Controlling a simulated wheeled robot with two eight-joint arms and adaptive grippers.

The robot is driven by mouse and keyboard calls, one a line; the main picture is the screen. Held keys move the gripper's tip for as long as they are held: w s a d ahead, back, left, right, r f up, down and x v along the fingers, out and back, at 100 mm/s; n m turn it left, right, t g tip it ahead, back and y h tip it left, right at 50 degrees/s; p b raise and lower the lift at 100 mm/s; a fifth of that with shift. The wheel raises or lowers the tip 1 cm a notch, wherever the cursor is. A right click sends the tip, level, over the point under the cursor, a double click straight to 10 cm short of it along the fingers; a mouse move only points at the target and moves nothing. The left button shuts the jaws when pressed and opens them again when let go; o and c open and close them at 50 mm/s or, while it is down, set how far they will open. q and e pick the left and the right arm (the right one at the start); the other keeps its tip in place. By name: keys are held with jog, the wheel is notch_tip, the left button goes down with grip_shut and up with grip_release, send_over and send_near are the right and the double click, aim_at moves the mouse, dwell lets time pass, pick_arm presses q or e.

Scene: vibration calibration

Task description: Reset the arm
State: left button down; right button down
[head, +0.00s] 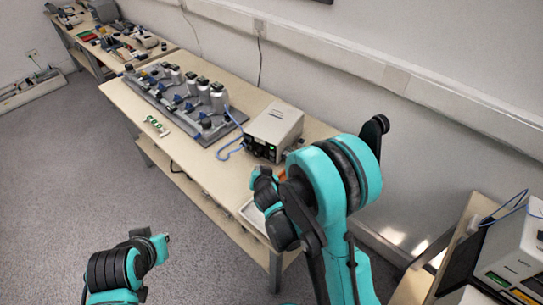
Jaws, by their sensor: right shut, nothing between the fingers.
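My right arm rises from the bottom and bends in front of the long table. Its gripper (263,180) is small and partly hidden by my own arm links, beside the table's front edge near the grey-white instrument box (274,130). It is shut with nothing in it. My left arm (125,270) shows at the lower left, over the floor. I make out no left gripper fingers.
The long table (215,175) bears a grey fixture (180,98) with several cylinders and a blue cable. A white tray (250,215) lies partly behind my right arm. A cluttered table (170,46) stands farther back. A white device (515,250) is at right. Grey floor (60,180) is clear at left.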

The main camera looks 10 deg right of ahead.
dwell(0.3)
jog(key=s+d+r+n+g, duration=0.2)
jog(key=s+d+r, duration=0.3)
jog(key=s+r, duration=0.5)
jog(key=s+d+r+n+g+y, duration=0.1)
jog(key=s+r+n+g, duration=0.1)
jog(key=s, duration=1.3)
jog(key=shift+s+r+n, duration=0.2)
jog(key=shift+r+n, duration=0.2)
